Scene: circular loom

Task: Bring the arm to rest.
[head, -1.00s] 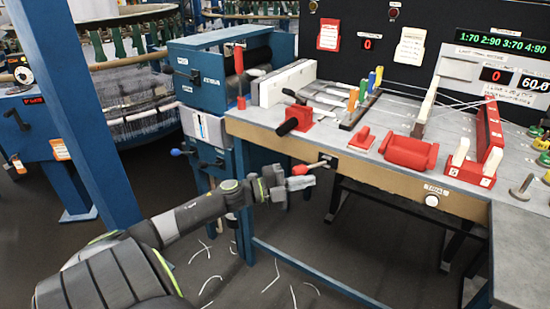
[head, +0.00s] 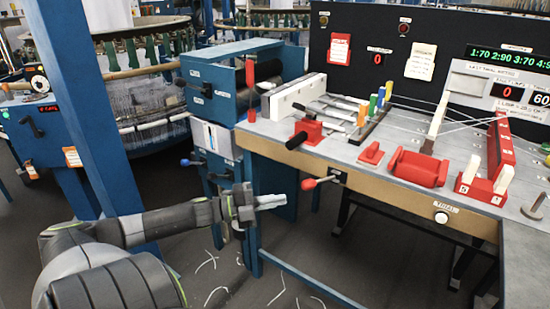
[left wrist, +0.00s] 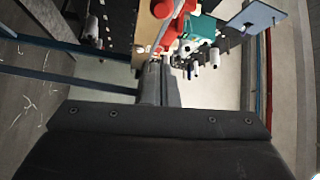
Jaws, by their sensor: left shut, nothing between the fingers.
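My left gripper (head: 270,201) reaches in from the lower left in the head view. Its fingers are together with nothing between them. It hangs in the air in front of the blue stand at the bench's left end, below the bench top and apart from the red-knobbed lever (head: 311,184) on the bench front. In the left wrist view the closed fingers (left wrist: 158,78) point away toward blurred red and teal parts. My right gripper is not in view.
The grey workbench (head: 347,152) carries red fixtures and coloured levers. A blue post (head: 90,110) stands close to my left arm. The circular loom (head: 150,105) is behind it. White thread scraps (head: 216,296) lie on the floor.

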